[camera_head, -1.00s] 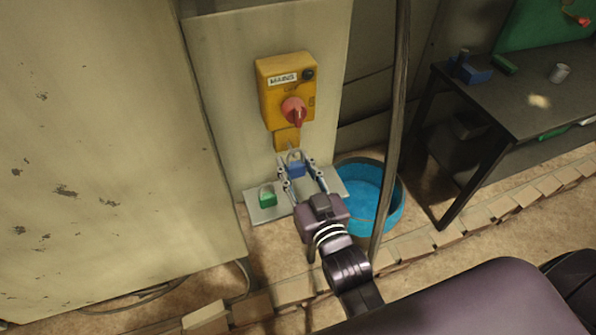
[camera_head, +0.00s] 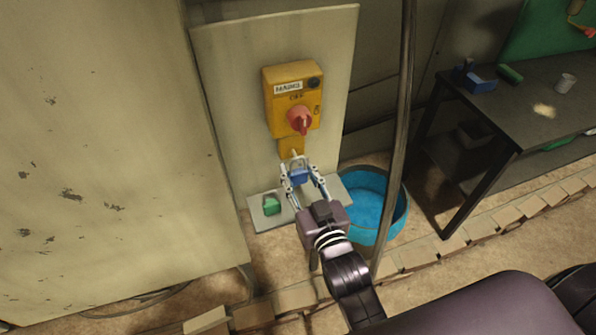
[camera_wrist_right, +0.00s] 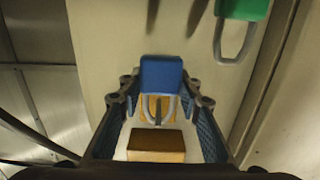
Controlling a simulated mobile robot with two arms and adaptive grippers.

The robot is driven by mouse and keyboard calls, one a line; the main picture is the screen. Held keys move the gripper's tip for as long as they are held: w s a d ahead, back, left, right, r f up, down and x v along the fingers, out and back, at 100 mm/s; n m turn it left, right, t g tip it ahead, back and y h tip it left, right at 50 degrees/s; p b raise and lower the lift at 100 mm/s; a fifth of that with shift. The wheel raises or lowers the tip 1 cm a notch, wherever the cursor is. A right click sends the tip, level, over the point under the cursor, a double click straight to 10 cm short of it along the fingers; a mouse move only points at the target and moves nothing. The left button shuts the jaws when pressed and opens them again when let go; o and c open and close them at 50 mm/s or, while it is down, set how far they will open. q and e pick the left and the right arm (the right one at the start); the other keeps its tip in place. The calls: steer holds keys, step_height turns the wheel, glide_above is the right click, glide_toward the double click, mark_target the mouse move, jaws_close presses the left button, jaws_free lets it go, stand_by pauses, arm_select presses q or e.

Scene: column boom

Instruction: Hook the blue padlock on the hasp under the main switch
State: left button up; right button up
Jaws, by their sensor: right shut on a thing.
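The yellow main switch box (camera_head: 292,97) with a red knob (camera_head: 300,120) is on a pale upright panel. A smaller yellow hasp plate (camera_head: 290,146) sits under it; an orange-yellow block shows low in the right wrist view (camera_wrist_right: 157,145). My right gripper (camera_head: 304,176) is shut on the blue padlock (camera_head: 299,177), just below the hasp plate. The padlock also shows between the fingers in the right wrist view (camera_wrist_right: 161,75), its shackle pointing toward the block. I cannot tell whether the shackle passes through the hasp. My left gripper is out of view.
A green padlock (camera_head: 271,206) stands on a grey shelf (camera_head: 262,222) below, left of the gripper. A blue tub (camera_head: 392,222) and a vertical pole (camera_head: 397,130) are close on the right. A dark workbench (camera_head: 525,110) is farther right, and a large cabinet (camera_head: 90,140) is left.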

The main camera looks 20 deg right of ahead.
steer(key=o, duration=1.3)
steer(key=s, duration=1.2)
steer(key=shift+d+r, duration=0.2)
steer(key=shift+r, duration=0.1)
steer(key=s+a+f+n+g+y+b, duration=0.1)
steer(key=s+f+g, duration=0.2)
steer(key=f, duration=1)
steer(key=s+a+f+g+b, duration=0.1)
steer(key=s+a+f+g, duration=0.15)
steer(key=f, duration=1.05)
steer(key=s+a+f+n+g+y, duration=0.1)
steer(key=s+f+g, duration=0.2)
steer(key=f, duration=1)
steer(key=s+d+f+g+h, duration=0.1)
steer(key=s+d+f+g, duration=0.1)
steer(key=s+d+f, duration=0.2)
steer(key=s+d+f+g+b, duration=0.1)
steer(key=s+d+f+g, duration=0.2)
steer(key=s+f, duration=0.8)
steer(key=s+d+f+g+h+b, duration=0.1)
steer(key=s+d+f+g, duration=0.2)
steer(key=s+d+f, duration=0.2)
steer(key=shift+s+d+f+h, duration=0.15)
steer(key=shift+s+d+f, duration=0.05)
steer(key=shift+s+f, duration=0.55)
steer(key=shift+s+d+f+h, duration=0.15)
steer(key=shift+s+f, duration=0.35)
steer(key=shift+s, duration=0.35)
